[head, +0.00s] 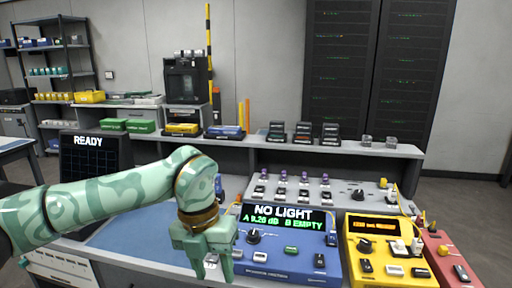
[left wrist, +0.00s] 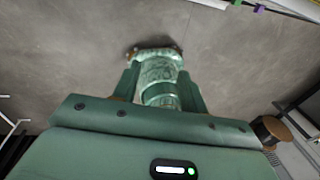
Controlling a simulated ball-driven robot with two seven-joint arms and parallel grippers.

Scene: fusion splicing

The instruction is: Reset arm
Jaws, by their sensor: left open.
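My left arm comes in from the left in the head view, patterned in pale and dark green. Its gripper (head: 213,268) points down over the front of the workbench, just left of the blue tester. The gripper is open, with a gap between its two fingers, and I see nothing held in it. The blue tester (head: 285,262) has a screen reading "NO LIGHT" and "EMPTY". My right gripper shows in neither view. The left wrist view shows mostly grey floor and green parts of my own body.
A yellow unit (head: 390,268) and a red unit (head: 452,262) stand right of the tester. A dark screen reading "READY" (head: 88,160) stands at the left. A blue mat (head: 130,238) lies bare under my arm. A shelf (head: 330,147) with small devices runs behind.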

